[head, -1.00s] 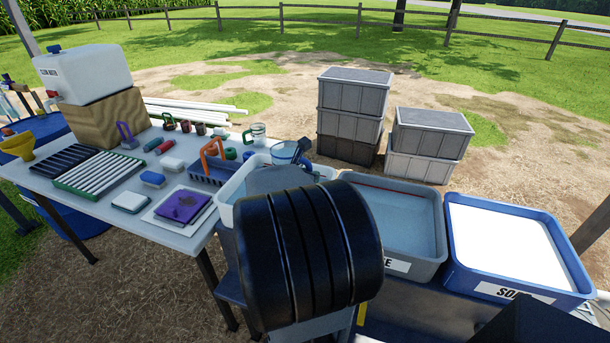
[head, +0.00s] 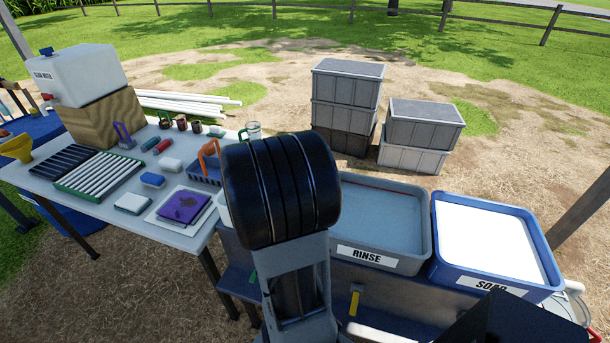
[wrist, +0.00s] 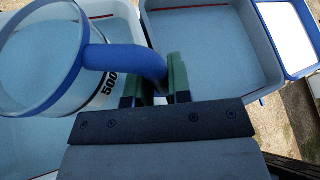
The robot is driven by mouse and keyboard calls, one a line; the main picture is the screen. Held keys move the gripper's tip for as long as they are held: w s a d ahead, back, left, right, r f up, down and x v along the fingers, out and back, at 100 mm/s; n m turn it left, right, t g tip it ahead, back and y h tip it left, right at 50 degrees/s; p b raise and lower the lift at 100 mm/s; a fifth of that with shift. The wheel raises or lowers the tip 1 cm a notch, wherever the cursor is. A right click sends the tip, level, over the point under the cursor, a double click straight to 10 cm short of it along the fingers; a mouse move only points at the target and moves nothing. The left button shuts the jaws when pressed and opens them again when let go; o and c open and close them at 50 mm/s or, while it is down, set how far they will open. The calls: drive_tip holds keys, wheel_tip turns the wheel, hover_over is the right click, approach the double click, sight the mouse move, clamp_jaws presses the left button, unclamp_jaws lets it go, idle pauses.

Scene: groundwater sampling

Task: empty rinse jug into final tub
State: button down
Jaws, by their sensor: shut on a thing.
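The rinse jug (wrist: 45,75) is clear with a blue rim, a blue handle and a "500" mark. In the wrist view my gripper (wrist: 156,82) is shut on its handle, between green fingertips. The jug is at the left, mouth facing the camera, over a pale tub (wrist: 130,20) of water; I cannot tell how much the jug holds. In the head view my arm hides the jug, the gripper and most of that tub, whose edge (head: 224,212) shows left of the arm. Its label is hidden.
Right of the arm stand the grey RINSE tub (head: 428,235) and the blue SOAP tub (head: 547,275) with white foam. The table (head: 105,210) at left bears a blue caddy (head: 203,172), a green-handled jug (head: 253,131) and several tools. Grey crates (head: 347,95) stand on the ground behind.

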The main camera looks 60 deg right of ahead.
drive_tip(key=shift+r, duration=0.3)
drive_tip(key=n+g+p, duration=0.1)
drive_tip(key=p, duration=0.1)
drive_tip(key=w+n+g+p, duration=0.1)
drive_tip(key=p, duration=0.1)
drive_tip(key=shift+w+d+f+n, duration=0.1)
drive_tip(key=shift+f+n, duration=0.05)
drive_tip(key=shift+n, duration=0.25)
drive_tip(key=w+r+n+g+p, duration=0.1)
drive_tip(key=p, duration=0.1)
drive_tip(key=w+n+g+p, duration=0.1)
drive_tip(key=shift+d+r+p, duration=0.2)
drive_tip(key=shift+r+p, duration=0.15)
drive_tip(key=shift+p, duration=0.05)
drive_tip(key=shift+w+d+r+n+g+p, duration=0.1)
drive_tip(key=shift+w+r+n+g+p, duration=0.1)
drive_tip(key=shift+w+r+n+p, duration=0.25)
drive_tip(key=shift+w+d+r+n+g+p, duration=0.1)
drive_tip(key=shift+w+r+n+g+p, duration=0.1)
drive_tip(key=shift+w+n+p, duration=0.25)
drive_tip(key=w+d+r+n+g+h+p, duration=0.1)
drive_tip(key=w+r+n+g+p, duration=0.1)
drive_tip(key=w, duration=0.5)
drive_tip(key=shift+w+r+n+g+p, duration=0.35)
drive_tip(key=shift+r+n+p, duration=0.45)
drive_tip(key=shift+n, duration=0.6)
drive_tip(key=shift+d+r, duration=0.1)
drive_tip(key=shift+r, duration=0.1)
